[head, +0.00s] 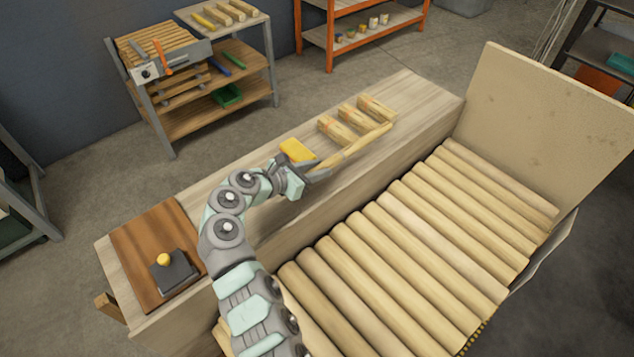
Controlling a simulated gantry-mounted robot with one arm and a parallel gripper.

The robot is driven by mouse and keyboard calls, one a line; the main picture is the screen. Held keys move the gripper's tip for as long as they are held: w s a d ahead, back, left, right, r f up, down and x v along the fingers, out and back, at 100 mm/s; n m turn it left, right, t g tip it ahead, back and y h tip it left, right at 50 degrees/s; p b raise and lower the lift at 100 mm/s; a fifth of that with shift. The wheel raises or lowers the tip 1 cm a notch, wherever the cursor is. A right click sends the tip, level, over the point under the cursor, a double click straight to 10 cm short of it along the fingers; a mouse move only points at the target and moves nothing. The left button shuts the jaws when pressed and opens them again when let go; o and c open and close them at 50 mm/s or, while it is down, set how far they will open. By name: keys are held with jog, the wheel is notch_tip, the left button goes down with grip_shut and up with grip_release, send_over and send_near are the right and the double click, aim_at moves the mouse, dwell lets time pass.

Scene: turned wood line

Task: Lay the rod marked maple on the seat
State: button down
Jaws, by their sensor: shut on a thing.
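My gripper (318,171) is over the near edge of the pale wooden bench (408,95). It is shut on the near end of a slim pale rod (362,143), which slants up and right along the front of three light wooden blocks (358,119). Whether the rod touches the blocks or the bench I cannot tell. No maple mark is readable on it. I cannot tell for sure which thing is the seat.
A yellow block (297,150) lies on the bench just beyond my gripper. Several thick round logs (400,240) fill a bin with a tall tan back panel (545,115) at right. The bench is clear between the brown board and my gripper. A workstand (185,125) stands behind.

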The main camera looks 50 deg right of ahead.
aim_at(317, 186)
jog(key=shift+f+b, duration=0.75)
jog(key=shift+f, duration=1.35)
jog(key=shift+f, duration=0.15)
jog(key=c, duration=1.1)
grip_release()
jog(key=p+v, duration=0.6)
jog(key=v, duration=0.1)
jog(key=p+v, duration=0.3)
jog(key=v, duration=0.1)
jog(key=shift+w+r, duration=0.1)
jog(key=shift+r, duration=0.2)
jog(key=shift+o, duration=0.3)
jog(key=shift+a, duration=0.5)
